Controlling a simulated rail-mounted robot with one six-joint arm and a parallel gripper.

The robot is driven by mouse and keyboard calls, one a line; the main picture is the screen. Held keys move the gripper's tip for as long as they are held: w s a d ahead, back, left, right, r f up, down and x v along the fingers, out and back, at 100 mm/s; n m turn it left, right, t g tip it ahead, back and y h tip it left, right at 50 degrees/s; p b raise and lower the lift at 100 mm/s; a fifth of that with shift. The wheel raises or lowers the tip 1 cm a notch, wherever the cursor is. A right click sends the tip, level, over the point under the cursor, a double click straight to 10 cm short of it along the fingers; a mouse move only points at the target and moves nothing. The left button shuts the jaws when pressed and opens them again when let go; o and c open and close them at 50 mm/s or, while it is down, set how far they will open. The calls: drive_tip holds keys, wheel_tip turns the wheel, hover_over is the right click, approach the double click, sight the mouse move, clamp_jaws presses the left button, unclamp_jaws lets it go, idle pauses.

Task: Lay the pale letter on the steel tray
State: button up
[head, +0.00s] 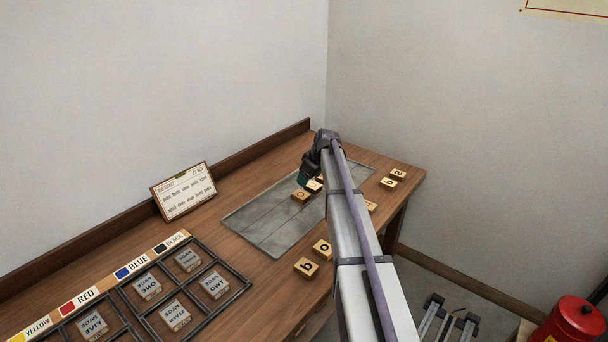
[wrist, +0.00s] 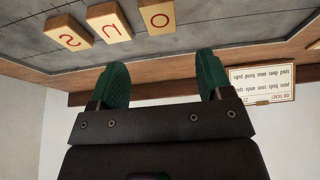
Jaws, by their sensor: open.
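The steel tray (head: 262,232) is a flat grey plate on the wooden bench, left of my arm. Three pale wooden letter blocks with red characters stand in a row on it, seen upside down in the wrist view: one like an O (wrist: 157,14), one like an N (wrist: 108,22) and one like an S (wrist: 69,33). Other pale letter blocks lie off the tray on the bench: two at its near edge (head: 322,250) (head: 306,267) and two on the right (head: 397,174) (head: 388,184). I cannot tell which is the pale letter. My gripper (wrist: 161,80) is open and empty, above the tray's far end.
A ticket card (head: 184,191) leans at the back. A red can (head: 570,320) is at lower right.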

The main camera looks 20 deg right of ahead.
drive_tip(key=s+a+m+g, duration=0.1)
drive_tip(key=s+a, duration=0.7)
drive_tip(key=s, duration=0.3)
drive_tip(key=s+a+m+g+h, duration=0.1)
drive_tip(key=s+a+m, duration=0.1)
drive_tip(key=s+a, duration=0.7)
drive_tip(key=s+a+m+g+h, duration=0.1)
drive_tip(key=s+a+m+g, duration=0.1)
drive_tip(key=s+a, duration=0.7)
drive_tip(key=s, duration=0.6)
drive_tip(key=shift+s+r, duration=0.15)
drive_tip(key=shift+r, duration=0.2)
